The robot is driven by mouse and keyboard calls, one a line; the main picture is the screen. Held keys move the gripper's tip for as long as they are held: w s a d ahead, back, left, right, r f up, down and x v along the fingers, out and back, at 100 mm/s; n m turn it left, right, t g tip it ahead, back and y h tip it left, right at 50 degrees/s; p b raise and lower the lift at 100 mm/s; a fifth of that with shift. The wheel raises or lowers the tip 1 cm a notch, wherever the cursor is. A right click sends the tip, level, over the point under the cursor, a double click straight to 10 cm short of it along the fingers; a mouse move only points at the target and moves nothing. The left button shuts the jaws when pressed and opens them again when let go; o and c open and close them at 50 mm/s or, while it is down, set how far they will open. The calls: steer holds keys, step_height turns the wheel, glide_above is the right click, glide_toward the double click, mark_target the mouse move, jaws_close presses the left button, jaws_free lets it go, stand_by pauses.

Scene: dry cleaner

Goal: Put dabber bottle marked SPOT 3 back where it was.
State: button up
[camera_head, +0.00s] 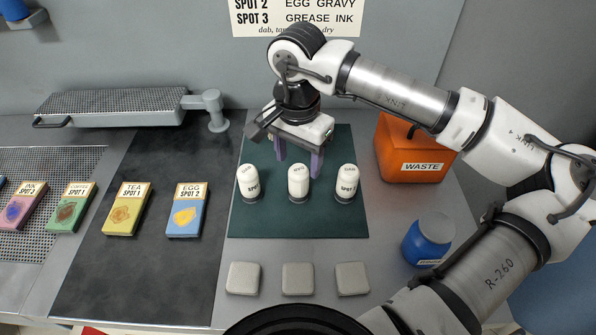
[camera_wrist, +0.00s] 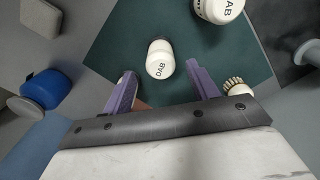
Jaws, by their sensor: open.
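Three white dabber bottles stand upright on the dark green mat (camera_head: 330,222): a left one (camera_head: 250,184), a middle one (camera_head: 298,182) and a right one (camera_head: 346,184). The middle bottle's label is unclear. My gripper (camera_head: 298,162) points down behind the middle bottle, its purple fingers apart and nothing held. In the wrist view, one bottle with DAB on its cap (camera_wrist: 159,60) appears ahead of the open fingers, and another (camera_wrist: 218,8) is at the top right.
Three pale pads (camera_head: 298,278) lie in front of the mat. An orange WASTE bin (camera_head: 405,150) and a blue jar (camera_head: 427,238) stand to its right. Stain cards, including EGG SPOT 2 (camera_head: 187,212), lie left. A bristled item (camera_wrist: 237,87) shows beside the right finger.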

step_height(320, 180, up, 8)
steer(key=b, duration=0.1)
steer(key=shift+f, duration=0.1)
stand_by(1.3)
